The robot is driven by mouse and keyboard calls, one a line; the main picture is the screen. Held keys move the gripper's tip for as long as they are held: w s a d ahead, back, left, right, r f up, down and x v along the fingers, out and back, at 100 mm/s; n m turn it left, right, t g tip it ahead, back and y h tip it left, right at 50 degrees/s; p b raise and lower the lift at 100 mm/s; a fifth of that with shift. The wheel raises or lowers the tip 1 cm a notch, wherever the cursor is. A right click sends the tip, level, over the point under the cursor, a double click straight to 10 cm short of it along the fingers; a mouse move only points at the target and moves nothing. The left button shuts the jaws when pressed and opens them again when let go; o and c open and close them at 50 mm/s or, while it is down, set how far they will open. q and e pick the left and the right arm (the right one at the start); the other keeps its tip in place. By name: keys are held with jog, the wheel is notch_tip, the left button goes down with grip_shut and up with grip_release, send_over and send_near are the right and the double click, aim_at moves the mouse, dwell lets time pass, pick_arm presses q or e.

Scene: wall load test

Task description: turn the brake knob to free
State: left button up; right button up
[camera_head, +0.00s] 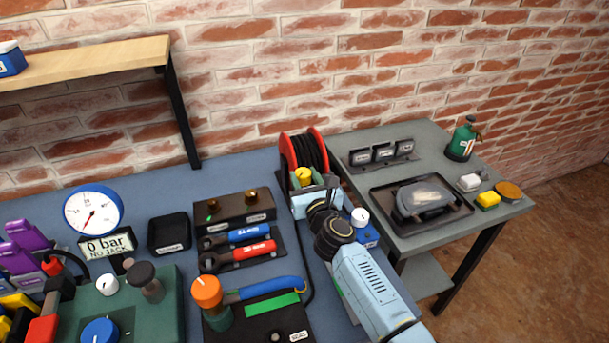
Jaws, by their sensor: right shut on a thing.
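A cable reel (323,146) with red flanges and black cable stands at the right end of the blue bench, near the wall. A yellow knob (303,174), which looks like the brake knob, is at the reel's front. My right gripper (304,183) is at this knob, shut on it, with its light blue body just in front. The gripper and wrist hide part of the reel's base. Any brake markings are too small to read. My left gripper is not in view.
A blue-and-white device (361,226) stands close right of my right wrist. Blue and red wrenches (240,246), a gauge (93,211) and an orange-knobbed fixture (207,291) are left. A grey side table (420,235) bears a black tray (459,211) and green bottle (463,139).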

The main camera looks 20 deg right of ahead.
jog(key=n+y, duration=0.1)
jog(key=n+y+p, duration=0.1)
jog(key=y, duration=0.1)
jog(key=shift+d+p, duration=0.3)
jog(key=n+g+y, duration=0.1)
jog(key=y, duration=0.1)
jog(key=shift+w+d+n+y, duration=0.1)
jog(key=shift+n+y, duration=0.3)
jog(key=n+y, duration=0.1)
jog(key=n+g+y+b, duration=0.1)
jog(key=y, duration=0.1)
jog(key=shift+d+f+g, duration=0.1)
jog(key=shift+f+g, duration=0.05)
jog(key=shift+g, duration=0.15)
jog(key=shift+w+n+g+y+b, duration=0.1)
jog(key=shift+n+g+y+b, duration=0.85)
jog(key=shift+y, duration=0.25)
jog(key=o, duration=1)
